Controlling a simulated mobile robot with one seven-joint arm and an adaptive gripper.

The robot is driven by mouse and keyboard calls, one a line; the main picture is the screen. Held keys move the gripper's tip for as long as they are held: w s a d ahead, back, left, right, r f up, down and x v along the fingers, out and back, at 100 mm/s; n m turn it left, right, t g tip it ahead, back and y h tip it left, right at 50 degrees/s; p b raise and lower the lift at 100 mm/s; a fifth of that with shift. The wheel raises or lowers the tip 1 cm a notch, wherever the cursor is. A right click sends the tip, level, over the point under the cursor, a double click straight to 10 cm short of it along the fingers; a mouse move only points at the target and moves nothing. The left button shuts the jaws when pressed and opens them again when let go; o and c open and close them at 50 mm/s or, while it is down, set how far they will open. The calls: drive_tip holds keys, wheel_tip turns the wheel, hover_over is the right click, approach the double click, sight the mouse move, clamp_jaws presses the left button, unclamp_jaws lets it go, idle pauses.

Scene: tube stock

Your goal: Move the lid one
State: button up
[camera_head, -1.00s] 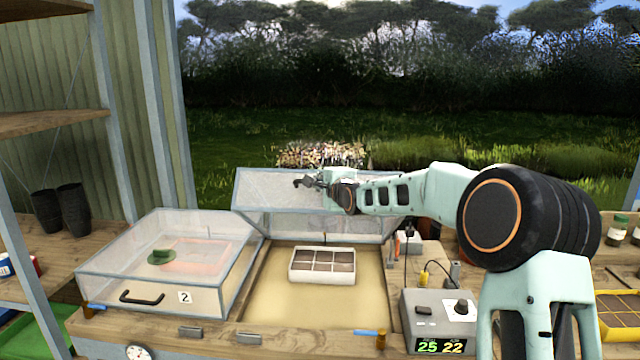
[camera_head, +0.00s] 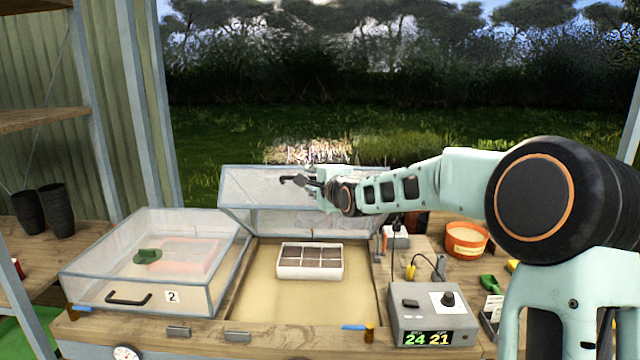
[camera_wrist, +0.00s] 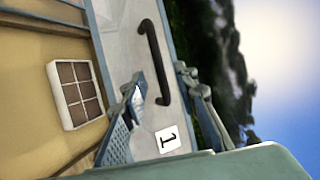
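Lid one (camera_head: 252,187) is a clear, pale-framed lid standing raised and tilted at the back of the right-hand bed. In the wrist view, the lid (camera_wrist: 122,40) carries a black bar handle (camera_wrist: 152,62) and a white label marked 1 (camera_wrist: 168,139). My gripper (camera_head: 298,182) is at the upper part of the raised lid. In the wrist view, my gripper (camera_wrist: 168,102) has its fingers apart, one over the lid's face and one beyond its edge, with the handle's end between them. I cannot tell whether either finger touches the lid.
A white seedling tray (camera_head: 309,262) sits in the open sandy bed (camera_head: 290,300). Closed lid two (camera_head: 100,270) is on the left, with a green object inside. A grey control box (camera_head: 432,320) stands at the front right. An orange tub (camera_head: 466,240) is behind it.

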drive_tip(key=v, duration=0.6)
drive_tip(key=shift+s, duration=0.25)
drive_tip(key=shift+r, duration=0.1)
